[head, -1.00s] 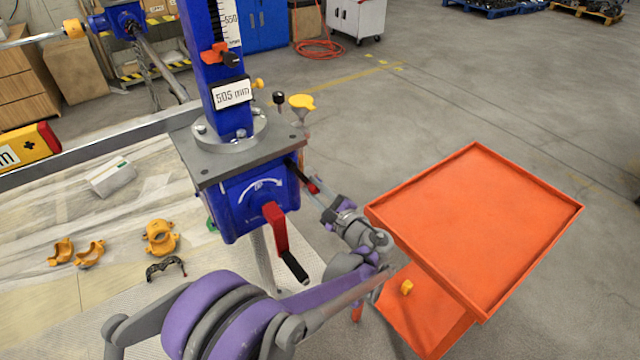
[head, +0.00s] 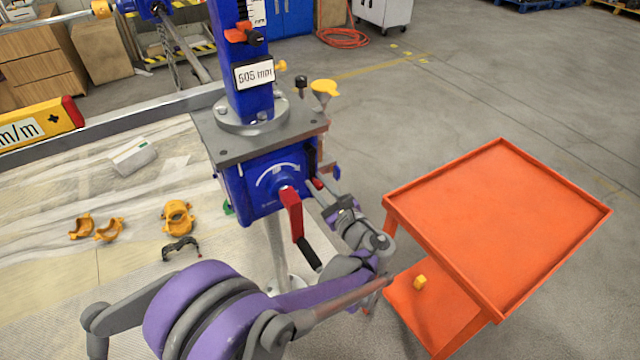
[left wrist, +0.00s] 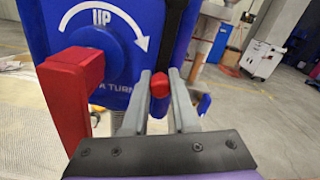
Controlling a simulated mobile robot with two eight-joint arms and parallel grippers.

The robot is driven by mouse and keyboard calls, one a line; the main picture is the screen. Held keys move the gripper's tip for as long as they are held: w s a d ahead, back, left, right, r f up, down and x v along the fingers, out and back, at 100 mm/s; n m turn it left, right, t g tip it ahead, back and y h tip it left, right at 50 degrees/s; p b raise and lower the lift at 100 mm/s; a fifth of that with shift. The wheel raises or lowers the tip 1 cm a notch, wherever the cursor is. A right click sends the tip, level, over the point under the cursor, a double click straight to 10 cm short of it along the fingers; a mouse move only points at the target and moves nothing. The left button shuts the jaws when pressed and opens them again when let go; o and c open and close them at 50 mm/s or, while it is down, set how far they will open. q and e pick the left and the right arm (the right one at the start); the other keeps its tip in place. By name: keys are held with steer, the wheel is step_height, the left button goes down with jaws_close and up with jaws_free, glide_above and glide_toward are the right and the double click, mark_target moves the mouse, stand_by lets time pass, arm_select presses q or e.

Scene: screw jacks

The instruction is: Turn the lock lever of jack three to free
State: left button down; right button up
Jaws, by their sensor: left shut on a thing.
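Jack three, as I take it, is the blue screw jack (head: 262,188) with a 505 mm plate, in the middle of the head view. Its lock lever is on the right side of the housing. In the left wrist view a dark lever arm (left wrist: 177,40) hangs down to a red tip (left wrist: 159,84). My left gripper (head: 321,189) is at that tip, its two grey fingers (left wrist: 160,92) on either side of it and shut on it. The fingers partly hide the tip. My right gripper is not in view.
A red crank (head: 292,212) with a black handle hangs on the jack's front, left of my gripper. An orange tray cart (head: 394,208) stands to the right. Yellow clamp parts (head: 178,216) lie on the sheeted floor at left. The floor behind the cart is clear.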

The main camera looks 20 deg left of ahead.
arm_select(q)
steer(key=c, duration=0.7)
jaws_free()
steer(key=shift+s, duration=0.1)
steer(key=v, duration=1)
steer(key=shift+s+d+p, duration=0.25)
steer(key=shift+d+p, duration=0.05)
